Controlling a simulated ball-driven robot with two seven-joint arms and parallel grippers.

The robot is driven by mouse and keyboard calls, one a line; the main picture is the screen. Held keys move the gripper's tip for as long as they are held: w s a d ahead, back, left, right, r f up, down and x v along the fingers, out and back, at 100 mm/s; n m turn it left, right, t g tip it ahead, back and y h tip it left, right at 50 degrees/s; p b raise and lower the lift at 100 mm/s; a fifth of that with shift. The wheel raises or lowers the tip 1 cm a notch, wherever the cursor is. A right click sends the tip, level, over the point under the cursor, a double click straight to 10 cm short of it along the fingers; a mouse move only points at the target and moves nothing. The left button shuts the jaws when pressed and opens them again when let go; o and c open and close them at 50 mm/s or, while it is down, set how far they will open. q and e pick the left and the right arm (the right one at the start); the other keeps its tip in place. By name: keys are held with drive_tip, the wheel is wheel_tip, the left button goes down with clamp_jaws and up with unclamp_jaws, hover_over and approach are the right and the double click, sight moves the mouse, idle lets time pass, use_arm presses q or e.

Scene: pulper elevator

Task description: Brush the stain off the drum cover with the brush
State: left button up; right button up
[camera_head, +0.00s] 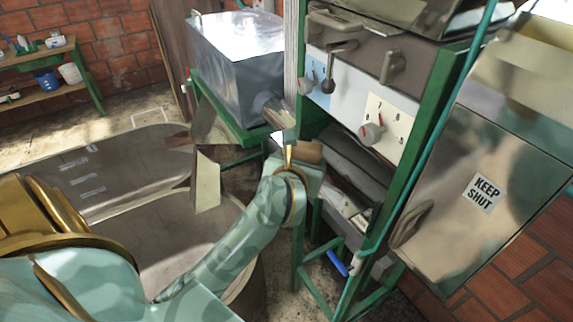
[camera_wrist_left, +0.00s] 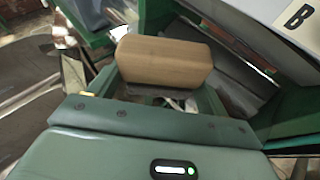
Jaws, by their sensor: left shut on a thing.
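My left gripper (camera_head: 304,164) is beside the green machine frame in the head view. It is shut on the brush, whose brown wooden block (camera_wrist_left: 165,66) sits between the fingers in the left wrist view. The brush's block also shows as a small brown end in the head view (camera_head: 309,152). I cannot make out a stain. My right gripper is not in view.
Green posts (camera_head: 424,130) and a control panel with a red-marked knob (camera_head: 371,133) stand close to the right. A metal door marked KEEP SHUT (camera_head: 500,150) is further right. A grey metal tank (camera_head: 235,75) stands behind.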

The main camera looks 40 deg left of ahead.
use_arm(q)
drive_tip(key=w, duration=0.1)
drive_tip(key=w+d+b, duration=0.1)
drive_tip(key=w+f, duration=0.1)
drive_tip(key=shift+w+d, duration=0.25)
drive_tip(key=shift+w, duration=0.1)
drive_tip(key=shift+w+d+f+b, duration=0.15)
drive_tip(key=shift+w+b, duration=0.1)
drive_tip(key=shift+w, duration=0.2)
drive_tip(key=shift+w+d+f+b, duration=0.15)
drive_tip(key=shift+w+b, duration=0.1)
drive_tip(key=shift+w, duration=0.15)
drive_tip(key=shift+w+d, duration=0.1)
drive_tip(key=shift+w, duration=0.05)
drive_tip(key=shift+f+b, duration=0.45)
drive_tip(key=shift+f, duration=0.05)
